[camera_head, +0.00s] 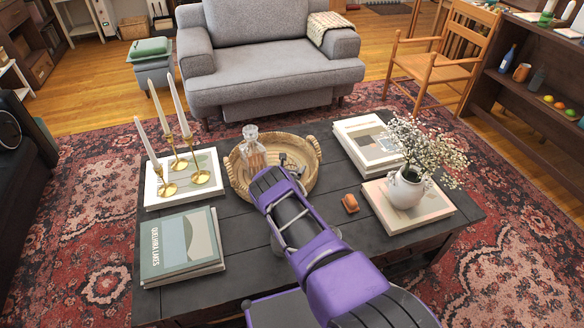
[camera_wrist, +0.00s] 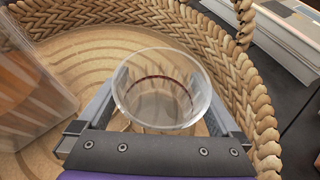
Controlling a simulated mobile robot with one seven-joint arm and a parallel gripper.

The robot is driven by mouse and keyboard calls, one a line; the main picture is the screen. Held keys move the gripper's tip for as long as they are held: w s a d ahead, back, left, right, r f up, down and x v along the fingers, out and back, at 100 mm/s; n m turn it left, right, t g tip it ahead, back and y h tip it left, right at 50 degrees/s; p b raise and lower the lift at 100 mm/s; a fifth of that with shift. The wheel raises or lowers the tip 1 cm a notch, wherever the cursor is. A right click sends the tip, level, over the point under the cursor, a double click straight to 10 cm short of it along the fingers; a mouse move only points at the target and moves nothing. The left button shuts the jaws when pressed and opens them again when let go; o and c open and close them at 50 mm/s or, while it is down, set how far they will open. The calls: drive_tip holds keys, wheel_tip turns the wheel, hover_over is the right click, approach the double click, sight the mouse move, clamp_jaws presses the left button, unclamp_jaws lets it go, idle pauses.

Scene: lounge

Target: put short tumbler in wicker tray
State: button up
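The short tumbler (camera_wrist: 160,98) is clear glass with a thin dark line inside. In the wrist view it stands between the two fingers of my gripper (camera_wrist: 164,112), which touch its sides. The wicker tray (camera_head: 314,158) is round with a braided wall and handles, on the dark coffee table. Its wall (camera_wrist: 226,58) and ridged floor surround the tumbler in the wrist view. My gripper (camera_head: 290,164) reaches over the tray's right part in the head view, where my arm hides most of the tumbler. I cannot tell whether the tumbler's base touches the tray floor.
A glass decanter (camera_head: 252,150) with amber liquid stands in the tray, close left of the tumbler. Candlesticks (camera_head: 184,165) and books (camera_head: 182,243) are left on the table. A white flower vase (camera_head: 404,189), more books (camera_head: 366,143) and a small brown object (camera_head: 350,203) are right.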

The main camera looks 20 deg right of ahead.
drive_tip(key=shift+r, duration=0.2)
drive_tip(key=p+v, duration=0.6)
drive_tip(key=v, duration=0.4)
drive_tip(key=shift+s+a+r, duration=0.2)
drive_tip(key=shift+s, duration=0.1)
drive_tip(key=shift+s+a+r, duration=0.2)
drive_tip(key=shift+s+a, duration=0.1)
drive_tip(key=shift+s, duration=0.15)
